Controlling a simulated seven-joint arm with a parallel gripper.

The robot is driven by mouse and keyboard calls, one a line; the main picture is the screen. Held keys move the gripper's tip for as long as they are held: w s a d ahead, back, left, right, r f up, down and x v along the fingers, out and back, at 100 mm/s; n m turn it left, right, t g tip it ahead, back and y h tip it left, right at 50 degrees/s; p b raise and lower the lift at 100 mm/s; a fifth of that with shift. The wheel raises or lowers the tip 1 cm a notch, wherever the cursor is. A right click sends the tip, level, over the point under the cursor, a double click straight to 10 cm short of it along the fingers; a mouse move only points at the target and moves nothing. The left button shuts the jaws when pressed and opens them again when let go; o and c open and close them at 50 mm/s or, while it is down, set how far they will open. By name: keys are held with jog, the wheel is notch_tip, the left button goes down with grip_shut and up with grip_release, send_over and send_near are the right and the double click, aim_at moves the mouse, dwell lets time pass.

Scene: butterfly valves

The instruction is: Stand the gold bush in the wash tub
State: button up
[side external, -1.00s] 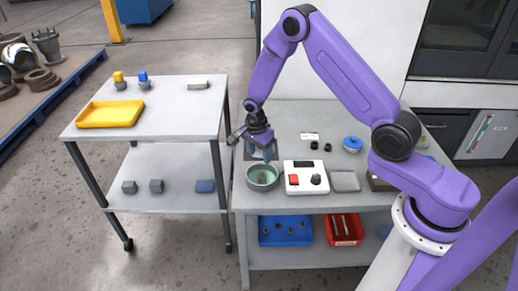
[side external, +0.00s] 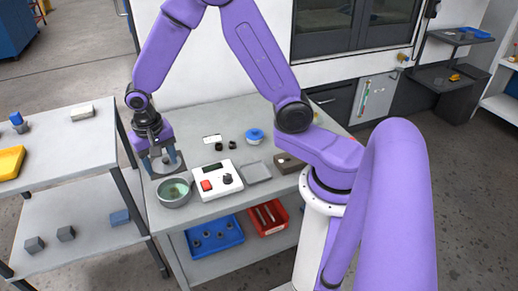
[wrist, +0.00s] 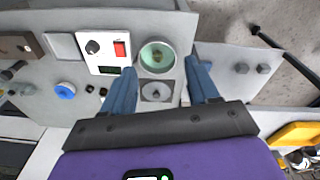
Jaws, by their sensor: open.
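The wash tub (side external: 174,194) is a round grey bowl with green liquid, on the bench's front left part. A small gold-brown piece, apparently the gold bush (wrist: 157,56), is inside the tub near its middle. Its exact tilt is hard to tell. My gripper (side external: 164,168) is open and empty, with its blue fingers pointing down just behind the tub. The fingers are apart from the bush. In the wrist view, a square plate with a grey round part (wrist: 157,91) shows between the fingers.
A white box with a red button (side external: 217,179) stands right of the tub, close to it. Beyond it are a grey tray (side external: 256,172) and a blue-lidded round container (side external: 254,136). A cart with a yellow tray (side external: 10,162) stands to the left.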

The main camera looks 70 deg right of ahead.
jog(key=s+d+r+n, duration=0.1)
jog(key=s+r+n, duration=0.4)
jog(key=s+n, duration=0.4)
jog(key=s+d+r+n+y, duration=0.1)
jog(key=s+r+n, duration=0.3)
jog(key=s+n, duration=0.6)
jog(key=s, duration=0.7)
jog(key=shift+s+r, duration=0.2)
jog(key=shift+r, duration=0.15)
